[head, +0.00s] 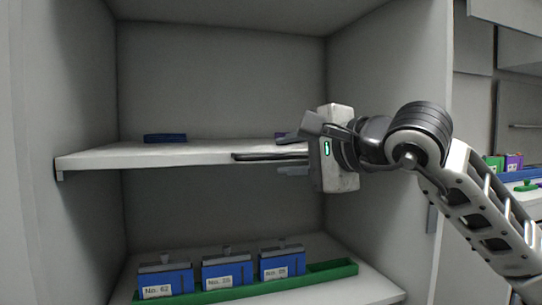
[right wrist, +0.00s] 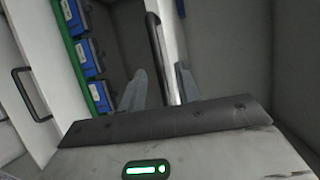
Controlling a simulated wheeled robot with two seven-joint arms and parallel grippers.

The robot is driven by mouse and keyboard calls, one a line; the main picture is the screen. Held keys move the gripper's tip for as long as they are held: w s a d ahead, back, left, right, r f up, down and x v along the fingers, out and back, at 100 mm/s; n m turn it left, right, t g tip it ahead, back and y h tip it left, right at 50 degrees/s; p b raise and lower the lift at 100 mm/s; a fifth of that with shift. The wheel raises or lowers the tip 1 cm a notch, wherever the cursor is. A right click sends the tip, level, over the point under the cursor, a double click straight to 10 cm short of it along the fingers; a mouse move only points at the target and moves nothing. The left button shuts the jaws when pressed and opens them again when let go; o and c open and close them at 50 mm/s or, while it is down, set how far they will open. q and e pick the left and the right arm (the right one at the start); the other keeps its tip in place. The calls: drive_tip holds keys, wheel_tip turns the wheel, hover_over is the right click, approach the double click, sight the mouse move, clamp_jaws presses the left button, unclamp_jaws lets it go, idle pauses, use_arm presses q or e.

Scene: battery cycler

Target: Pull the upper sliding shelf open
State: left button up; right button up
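The upper sliding shelf (head: 190,154) is a light grey board inside the cabinet. A dark bar handle (head: 255,157) runs along its front edge; it also shows in the right wrist view (right wrist: 155,40). My right gripper (head: 300,155) is at the right part of this handle. In the right wrist view its two fingers (right wrist: 160,88) are apart, with the bar between them and closer to the right finger. Whether a finger touches the bar I cannot tell. The gripper body hides the right end of the shelf front. My left gripper is not in view.
Below, a lower shelf (head: 345,290) carries a green tray (head: 330,272) with blue labelled battery boxes (head: 226,272). The lower shelf's handle (right wrist: 30,95) shows in the right wrist view. A small blue item (head: 165,138) lies on the upper shelf. Cabinet walls (head: 388,75) enclose both sides.

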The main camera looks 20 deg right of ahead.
sight(279, 159)
drive_tip(key=x, duration=0.5)
drive_tip(key=shift+f, duration=0.1)
drive_tip(key=shift+f, duration=0.1)
clamp_jaws()
